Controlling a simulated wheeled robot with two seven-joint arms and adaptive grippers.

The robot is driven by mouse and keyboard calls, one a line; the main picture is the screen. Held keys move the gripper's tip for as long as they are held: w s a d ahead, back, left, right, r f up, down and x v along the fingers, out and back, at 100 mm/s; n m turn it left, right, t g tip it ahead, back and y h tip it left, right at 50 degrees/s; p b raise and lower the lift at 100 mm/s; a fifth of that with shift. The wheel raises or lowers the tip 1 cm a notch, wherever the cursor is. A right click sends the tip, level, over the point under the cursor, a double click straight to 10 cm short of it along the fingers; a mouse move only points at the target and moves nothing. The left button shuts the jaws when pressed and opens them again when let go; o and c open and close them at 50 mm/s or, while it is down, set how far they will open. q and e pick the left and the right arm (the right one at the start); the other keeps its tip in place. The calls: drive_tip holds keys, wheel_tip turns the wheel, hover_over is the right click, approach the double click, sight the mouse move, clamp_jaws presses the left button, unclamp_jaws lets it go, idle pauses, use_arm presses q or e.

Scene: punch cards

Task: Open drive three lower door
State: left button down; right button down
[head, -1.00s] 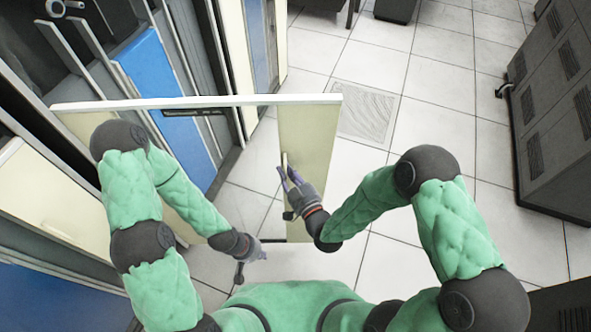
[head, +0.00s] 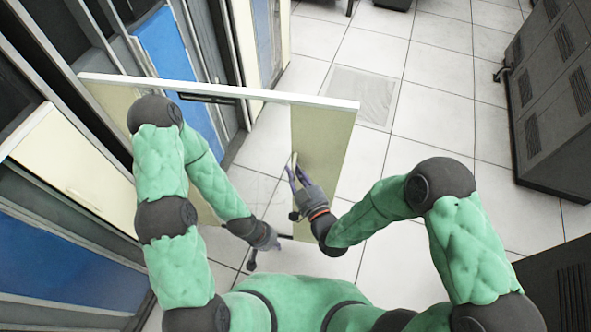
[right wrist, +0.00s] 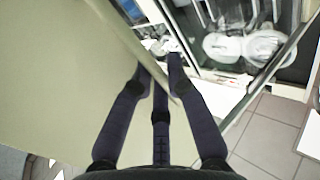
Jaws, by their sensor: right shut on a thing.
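A cream door panel (head: 325,150) with a pale top edge stands swung out from the cabinets on the left. Blue panel and floor show through its middle part. My right gripper (head: 297,180) is shut on a pale strip of the door, its handle or an edge; I cannot tell which. In the right wrist view the fingers (right wrist: 158,75) lie against the cream door surface (right wrist: 60,80), and their tips are partly hidden. My left gripper (head: 270,240) is low, near the door's lower end; its finger opening is too unclear to tell.
Cabinets with a blue panel (head: 165,45) and a cream panel (head: 75,165) line the left side. Grey vented cabinets (head: 550,95) stand at the right. The tiled floor (head: 430,125) between is clear, with a floor grate (head: 360,97).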

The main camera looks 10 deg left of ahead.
drive_tip(key=c, duration=1.2)
unclamp_jaws()
drive_tip(key=shift+d, duration=0.15)
drive_tip(key=v, duration=1.2)
